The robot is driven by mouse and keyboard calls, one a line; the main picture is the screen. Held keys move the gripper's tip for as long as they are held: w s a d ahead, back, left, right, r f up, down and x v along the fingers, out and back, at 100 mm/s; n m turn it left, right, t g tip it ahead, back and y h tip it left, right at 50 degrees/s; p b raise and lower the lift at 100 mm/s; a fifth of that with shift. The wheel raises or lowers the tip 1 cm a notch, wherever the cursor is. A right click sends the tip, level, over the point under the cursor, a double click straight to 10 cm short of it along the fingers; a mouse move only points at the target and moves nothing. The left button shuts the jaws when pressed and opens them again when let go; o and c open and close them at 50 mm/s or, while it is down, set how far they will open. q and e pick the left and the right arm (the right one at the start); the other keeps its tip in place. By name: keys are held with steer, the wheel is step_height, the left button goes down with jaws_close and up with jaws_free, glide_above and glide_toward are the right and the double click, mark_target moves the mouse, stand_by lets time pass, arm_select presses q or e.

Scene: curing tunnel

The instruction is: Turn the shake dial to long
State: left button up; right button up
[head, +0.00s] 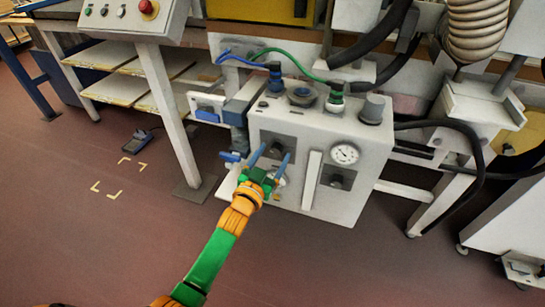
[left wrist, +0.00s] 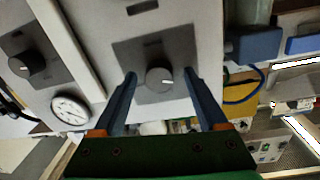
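A white machine box (head: 340,125) carries two dark dials on its front. The upper-left dial (head: 277,148) sits on a grey plate; in the left wrist view this dial (left wrist: 159,79) is a round knob with a white mark toward the right. The other dial (head: 337,181) is lower right; it also shows in the left wrist view (left wrist: 21,66). I cannot read any labels, so which is the shake dial is unclear. My left gripper (head: 270,156) is open, its blue fingers (left wrist: 159,82) on either side of the upper-left dial; contact is unclear. My right gripper is out of view.
A round gauge (head: 344,154) is beside the dials. Blue and green cables (head: 290,56) run to the box top. A control panel (head: 132,14) with a red button stands at upper left. Black hoses (head: 440,124) are at right. The floor in front is clear.

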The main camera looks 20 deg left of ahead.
arm_select(q)
jaws_close()
